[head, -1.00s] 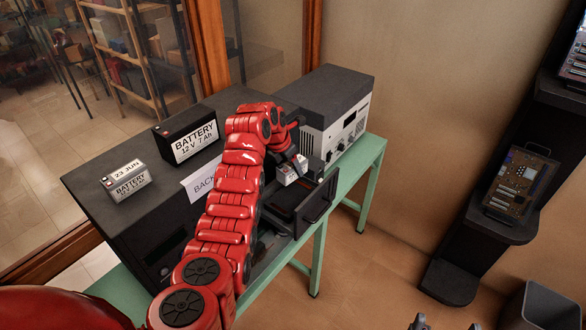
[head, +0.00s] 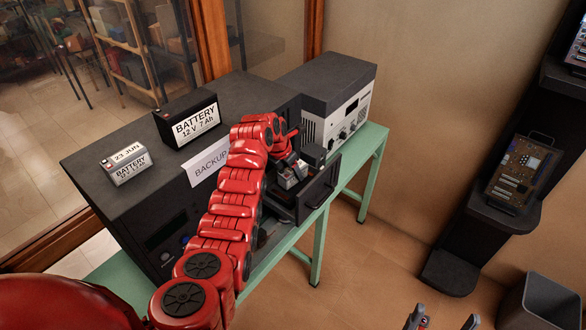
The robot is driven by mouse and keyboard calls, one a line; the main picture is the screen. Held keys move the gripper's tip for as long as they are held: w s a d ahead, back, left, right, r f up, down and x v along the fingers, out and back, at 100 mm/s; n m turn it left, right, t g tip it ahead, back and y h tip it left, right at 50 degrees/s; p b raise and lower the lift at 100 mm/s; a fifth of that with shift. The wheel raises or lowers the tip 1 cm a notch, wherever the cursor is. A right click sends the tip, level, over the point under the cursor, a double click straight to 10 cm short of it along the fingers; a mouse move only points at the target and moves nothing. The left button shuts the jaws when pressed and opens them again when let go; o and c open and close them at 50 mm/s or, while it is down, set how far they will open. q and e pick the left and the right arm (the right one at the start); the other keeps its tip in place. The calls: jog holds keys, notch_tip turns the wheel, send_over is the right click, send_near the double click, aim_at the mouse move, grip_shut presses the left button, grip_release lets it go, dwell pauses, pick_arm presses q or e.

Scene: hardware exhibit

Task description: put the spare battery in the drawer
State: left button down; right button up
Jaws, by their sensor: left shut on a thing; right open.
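My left gripper (head: 288,170) is shut on a small light-grey battery (head: 293,179) with reddish spots on top. It holds the battery over the open dark drawer (head: 322,188), which sticks out from the front of the black cabinet (head: 108,190). The arm and gripper hide part of the drawer, and I cannot tell whether the battery touches its floor. A grey battery (head: 126,164) marked "23 JUN" and a larger black battery (head: 187,118) marked "12 V 7 Ah" sit on the cabinet top. My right gripper (head: 440,321) is open and empty at the bottom edge.
A "BACKUP" label (head: 210,165) stands at the cabinet's front edge. A grey-and-black instrument box (head: 325,100) stands beside the cabinet on the green bench (head: 370,150). A dark stepped shelf (head: 475,225) with a circuit board (head: 520,170) and a grey bin (head: 550,308) are at right.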

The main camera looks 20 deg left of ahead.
pick_arm(q)
jog(key=shift+r, duration=0.1)
jog(key=shift+f, duration=0.5)
dwell(0.4)
jog(key=shift+c, duration=0.9)
grip_release()
jog(key=b+v, duration=0.3)
jog(key=v, duration=0.4)
jog(key=shift+s+a+r+b, duration=0.15)
jog(key=shift+b, duration=0.2)
jog(key=shift+p+v, duration=0.35)
jog(key=shift+v, duration=0.8)
jog(key=p+v, duration=0.7)
jog(key=shift+s+r, duration=0.2)
jog(key=shift+r, duration=0.1)
